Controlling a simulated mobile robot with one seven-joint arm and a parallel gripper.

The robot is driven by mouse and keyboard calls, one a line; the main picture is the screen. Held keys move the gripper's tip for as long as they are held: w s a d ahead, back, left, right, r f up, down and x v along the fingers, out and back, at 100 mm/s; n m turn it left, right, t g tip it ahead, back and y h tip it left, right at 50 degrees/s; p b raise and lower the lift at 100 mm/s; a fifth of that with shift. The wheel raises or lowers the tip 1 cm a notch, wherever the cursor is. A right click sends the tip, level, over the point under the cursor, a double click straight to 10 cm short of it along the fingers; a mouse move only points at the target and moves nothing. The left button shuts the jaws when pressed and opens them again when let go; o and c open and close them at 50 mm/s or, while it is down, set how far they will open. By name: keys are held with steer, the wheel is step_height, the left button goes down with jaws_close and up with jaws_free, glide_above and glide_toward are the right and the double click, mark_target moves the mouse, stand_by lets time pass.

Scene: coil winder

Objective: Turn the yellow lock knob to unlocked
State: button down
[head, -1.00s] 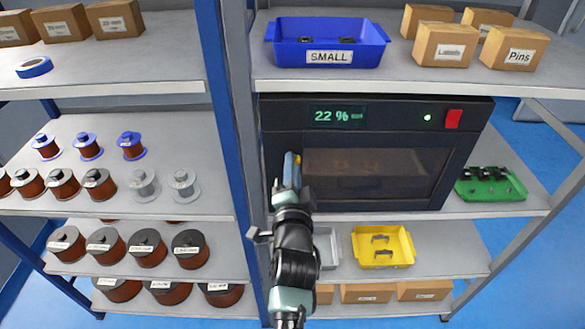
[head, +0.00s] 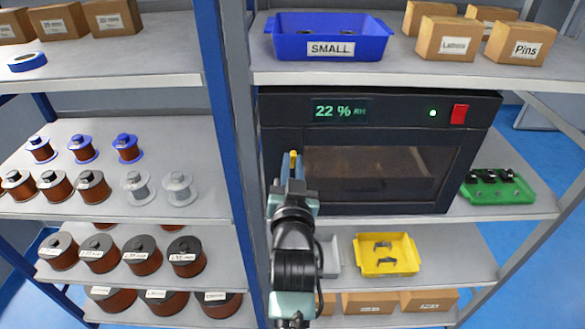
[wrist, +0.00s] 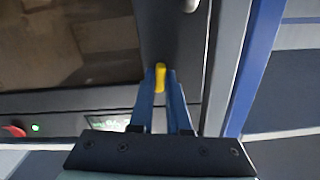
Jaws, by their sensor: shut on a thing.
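The yellow lock knob (head: 293,157) is at the left side of the dark cabinet's front, beside the window. In the wrist view the knob (wrist: 160,78) is a small upright yellow bar between the two blue fingers. My gripper (wrist: 160,74) is shut on the knob, with one finger on each side. In the head view my gripper (head: 290,165) reaches up from below and hides part of the cabinet's left edge. The dark cabinet (head: 282,115) has a closed door with a brown-tinted window. Its display (head: 340,111) reads 22 %.
A red switch (head: 459,114) and a lit green lamp (head: 433,113) are at the cabinet's upper right. A blue post (head: 228,130) stands close left of my arm. A green tray (head: 495,188) lies right of the cabinet. A yellow bin (head: 387,254) sits below.

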steer(key=shift+n, duration=1)
steer(key=c, duration=0.9)
jaws_free()
steer(key=shift+s+f+b, duration=0.1)
steer(key=shift+s+b, duration=0.25)
steer(key=shift+s, duration=0.25)
steer(key=s+b, duration=0.1)
steer(key=s, duration=1)
steer(key=shift+s, duration=0.35)
